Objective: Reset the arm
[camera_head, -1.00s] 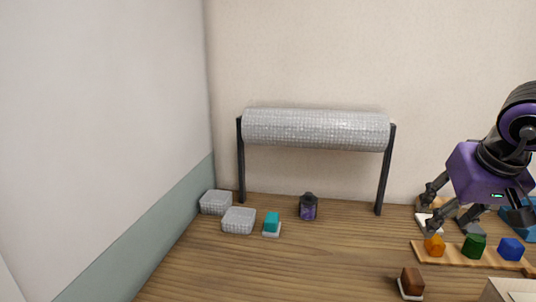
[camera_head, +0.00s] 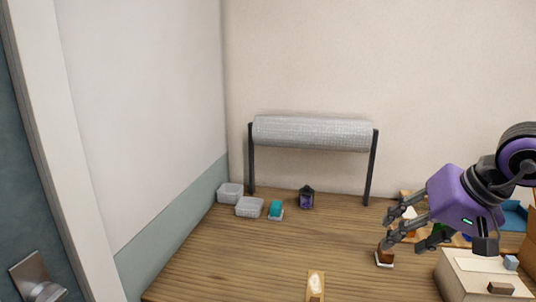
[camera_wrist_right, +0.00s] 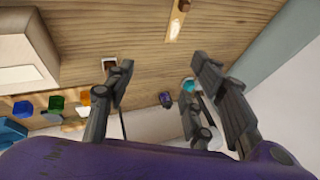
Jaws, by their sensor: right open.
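My right gripper (camera_head: 389,229) comes in from the right in the head view, low over the table and close to a brown block on a small white base (camera_head: 385,257). The brown block's exact distance from the fingers cannot be told. My left gripper is not in view.
Two clear trays (camera_head: 249,207), a teal block (camera_head: 276,208) and a dark purple item (camera_head: 307,197) stand before a roll on a stand (camera_head: 313,134). A beige box (camera_head: 480,275) is at the right. A wooden piece (camera_head: 316,287) lies in front. The middle is clear.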

